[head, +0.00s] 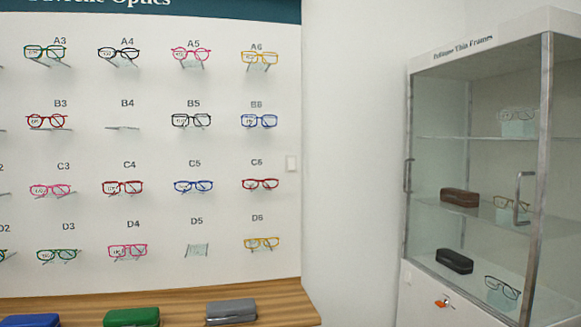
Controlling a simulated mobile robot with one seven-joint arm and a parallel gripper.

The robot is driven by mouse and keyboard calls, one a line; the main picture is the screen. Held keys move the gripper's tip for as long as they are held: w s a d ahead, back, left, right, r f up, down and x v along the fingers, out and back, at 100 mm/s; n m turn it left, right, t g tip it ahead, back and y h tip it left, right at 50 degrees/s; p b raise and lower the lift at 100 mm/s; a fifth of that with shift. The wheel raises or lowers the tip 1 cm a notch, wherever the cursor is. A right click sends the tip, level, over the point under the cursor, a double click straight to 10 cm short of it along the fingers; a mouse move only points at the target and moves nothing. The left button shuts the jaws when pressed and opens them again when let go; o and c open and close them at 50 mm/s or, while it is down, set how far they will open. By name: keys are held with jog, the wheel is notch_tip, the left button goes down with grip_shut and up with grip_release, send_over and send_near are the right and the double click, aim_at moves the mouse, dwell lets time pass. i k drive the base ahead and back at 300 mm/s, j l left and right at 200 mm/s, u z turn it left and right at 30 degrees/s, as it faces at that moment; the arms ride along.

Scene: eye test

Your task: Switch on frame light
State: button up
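The board holds rows of coloured glasses with labels from A3 to D6, such as the yellow glasses at A6 (259,58) and the dark red glasses at C6 (260,184). The holders at B4 (122,128) and D5 (197,251) show no glasses. My gripper is not in view.
A glass cabinet (546,120) with metal handles stands at the right, holding glasses and cases on its shelves. A small orange item (442,302) shows on its white lower front. A wooden counter (275,297) with blue, green and grey cases (231,310) runs below the board.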

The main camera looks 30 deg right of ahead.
aim_at(292, 162)
jog(key=i+l+z, duration=0.15)
jog(key=i+z, duration=0.2)
jog(key=i, duration=0.15)
jog(key=i+z, duration=0.4)
jog(key=i+j+z, duration=0.15)
jog(key=i+z, duration=0.2)
jog(key=i, duration=0.25)
jog(key=i+j, duration=0.25)
jog(key=i, duration=0.2)
